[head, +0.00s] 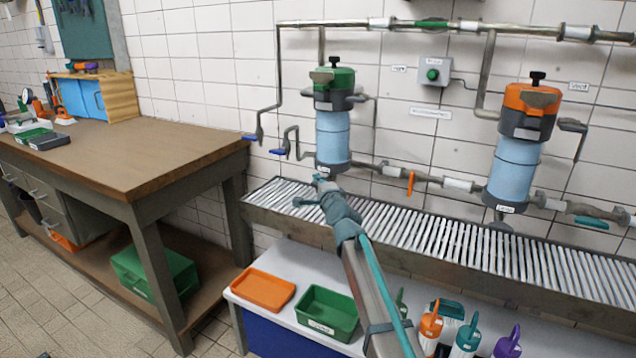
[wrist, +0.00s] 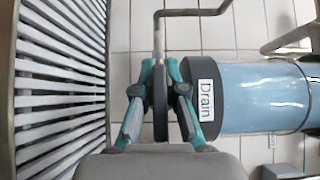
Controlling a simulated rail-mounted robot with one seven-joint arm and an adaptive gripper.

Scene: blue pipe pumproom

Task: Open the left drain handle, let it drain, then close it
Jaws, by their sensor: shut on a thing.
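The left filter housing (head: 333,135) has a green and dark top and a light blue body, and hangs over the slatted drain trough. My gripper (head: 321,181) is just under this housing. In the wrist view my gripper (wrist: 160,72) has its teal fingers shut on a dark, narrow part, which I take to be the left drain handle (wrist: 160,105). My gripper hides the handle in the head view. No flowing water is visible.
The slatted trough (head: 440,234) runs below the housings. The right filter housing (head: 516,160) has an orange top. Blue-handled valves (head: 280,151) and an orange handle (head: 411,183) sit on nearby pipes. A workbench (head: 120,160) stands left; trays and bottles are below.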

